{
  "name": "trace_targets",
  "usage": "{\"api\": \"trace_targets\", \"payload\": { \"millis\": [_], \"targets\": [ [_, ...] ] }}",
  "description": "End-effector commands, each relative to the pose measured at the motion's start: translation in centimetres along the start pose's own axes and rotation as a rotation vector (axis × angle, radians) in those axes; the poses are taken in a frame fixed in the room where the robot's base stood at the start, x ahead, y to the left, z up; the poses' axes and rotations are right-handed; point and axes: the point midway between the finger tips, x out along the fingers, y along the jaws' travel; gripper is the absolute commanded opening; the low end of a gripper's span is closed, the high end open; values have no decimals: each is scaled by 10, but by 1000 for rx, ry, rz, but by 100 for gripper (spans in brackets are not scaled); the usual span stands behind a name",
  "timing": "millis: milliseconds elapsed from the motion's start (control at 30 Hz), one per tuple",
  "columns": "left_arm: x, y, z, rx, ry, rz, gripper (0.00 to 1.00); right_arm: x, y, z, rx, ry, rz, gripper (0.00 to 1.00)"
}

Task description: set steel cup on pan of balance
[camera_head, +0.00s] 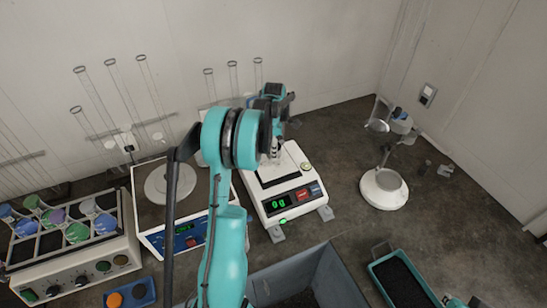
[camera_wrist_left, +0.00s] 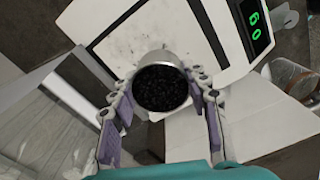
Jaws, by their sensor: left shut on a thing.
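The balance (camera_head: 310,208) is a white box with a lit green display, a red button and a dark-edged pan area. My left gripper (camera_head: 276,150) is over the back of the balance, partly hidden by my own arm. In the left wrist view, the left gripper (camera_wrist_left: 161,100) is shut on the steel cup (camera_wrist_left: 158,57), which is filled with black grains. The white balance (camera_wrist_left: 222,55) lies behind and below the cup. I cannot tell whether the cup touches the pan. A small teal and dark part at the bottom right edge may be my right gripper (camera_head: 464,302).
Left of the balance stands a device with a round plate (camera_head: 155,187). A white round-based stand (camera_head: 384,190) is to the right. A grey bin (camera_head: 335,275) and a teal tray (camera_head: 378,268) with black contents are in front.

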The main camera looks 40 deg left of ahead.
Motion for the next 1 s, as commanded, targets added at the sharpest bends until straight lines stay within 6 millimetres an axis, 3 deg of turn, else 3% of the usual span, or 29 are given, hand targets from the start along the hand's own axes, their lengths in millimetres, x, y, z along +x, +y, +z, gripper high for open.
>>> {"api": "trace_targets", "payload": {
  "millis": [133,333,733,767,833,1000],
  "targets": [
    [10,1,-2,1,0,0,13,2,0,1,0,0,0,0],
    [39,1,-2,1,0,0,13,7,0,5,0,0,0,0],
    [46,1,-2,1,0,0,13,10,0,7,0,0,0,0],
    [46,1,-2,1,0,0,48,10,0,7,0,0,0,0],
    [45,1,-2,1,0,0,67,9,0,7,0,0,0,0],
    [44,1,-2,1,0,0,67,9,0,6,0,0,0,0]
  ]
}}
